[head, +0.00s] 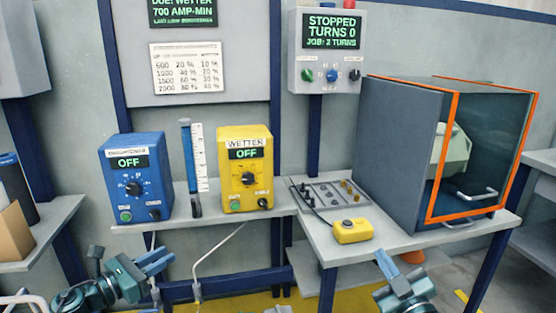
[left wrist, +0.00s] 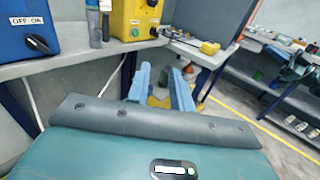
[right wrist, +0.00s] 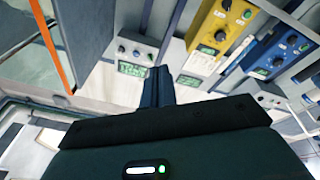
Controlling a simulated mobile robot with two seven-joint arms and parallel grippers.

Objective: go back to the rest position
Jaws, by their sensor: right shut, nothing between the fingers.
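My left gripper (head: 158,261) is low at the left in the head view, in front of the shelf's front edge. Its two blue fingers stand apart with nothing between them in the left wrist view (left wrist: 161,82). My right gripper (head: 383,261) is low at the right in the head view, in front of the right-hand table. Its fingers are together and hold nothing in the right wrist view (right wrist: 157,80). Both grippers are clear of the objects on the shelf and table.
A blue box (head: 134,177) and a yellow WETTER box (head: 244,168), both reading OFF, stand on the shelf (head: 212,211). A yellow pendant (head: 352,231) and an orange-framed cabinet (head: 398,150) sit on the right-hand table (head: 383,240). A control panel reads STOPPED (head: 328,50).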

